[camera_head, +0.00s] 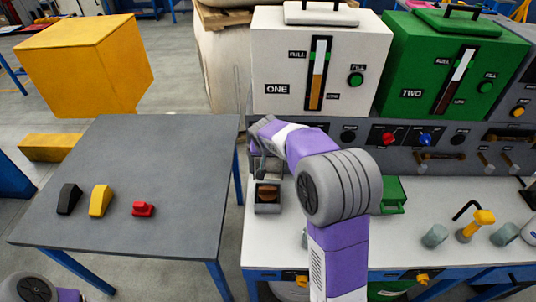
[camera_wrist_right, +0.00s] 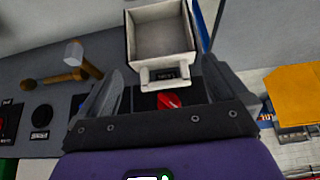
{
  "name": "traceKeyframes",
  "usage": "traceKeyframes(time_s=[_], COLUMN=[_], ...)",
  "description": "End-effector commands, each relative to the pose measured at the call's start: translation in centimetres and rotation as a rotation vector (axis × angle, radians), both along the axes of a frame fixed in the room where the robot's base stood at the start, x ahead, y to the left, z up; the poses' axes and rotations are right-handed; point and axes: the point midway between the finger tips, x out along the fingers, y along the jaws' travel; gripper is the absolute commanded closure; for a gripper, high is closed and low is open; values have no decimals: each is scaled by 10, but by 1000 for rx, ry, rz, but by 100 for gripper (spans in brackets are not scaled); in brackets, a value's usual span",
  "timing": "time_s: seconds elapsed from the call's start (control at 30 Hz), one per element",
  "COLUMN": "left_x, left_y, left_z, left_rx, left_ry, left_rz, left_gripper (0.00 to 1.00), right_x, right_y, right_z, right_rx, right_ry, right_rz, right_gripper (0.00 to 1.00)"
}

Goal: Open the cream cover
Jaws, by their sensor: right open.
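The cream cover (camera_head: 320,14) is a pale lid with a black handle on top of the cream machine (camera_head: 275,50) marked ONE. It appears to rest flat on the machine. My right gripper (camera_head: 262,165) is well below it, close to the lower panel and partly hidden by my purple arm. In the right wrist view my right gripper (camera_wrist_right: 162,88) is open, with a red knob (camera_wrist_right: 168,101) showing between its fingers. A pale open-topped box (camera_wrist_right: 129,30) with a small labelled handle lies just beyond the fingertips. My left gripper is not in view; only part of that arm shows.
The green machine (camera_head: 415,65) marked TWO stands to the right.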

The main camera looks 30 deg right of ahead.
Motion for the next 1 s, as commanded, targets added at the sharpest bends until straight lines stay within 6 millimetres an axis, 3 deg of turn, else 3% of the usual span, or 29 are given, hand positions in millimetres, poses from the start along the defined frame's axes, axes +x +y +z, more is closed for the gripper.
traceKeyframes(time_s=[0.53,1.0], left_x=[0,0], left_y=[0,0], left_z=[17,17], left_rx=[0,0], left_ry=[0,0], left_rz=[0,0], left_gripper=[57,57], right_x=[-28,-31], right_y=[18,20], right_z=[61,65], right_rx=[1,0], right_ry=[-1,1], right_rz=[2,0], right_gripper=[0,0])
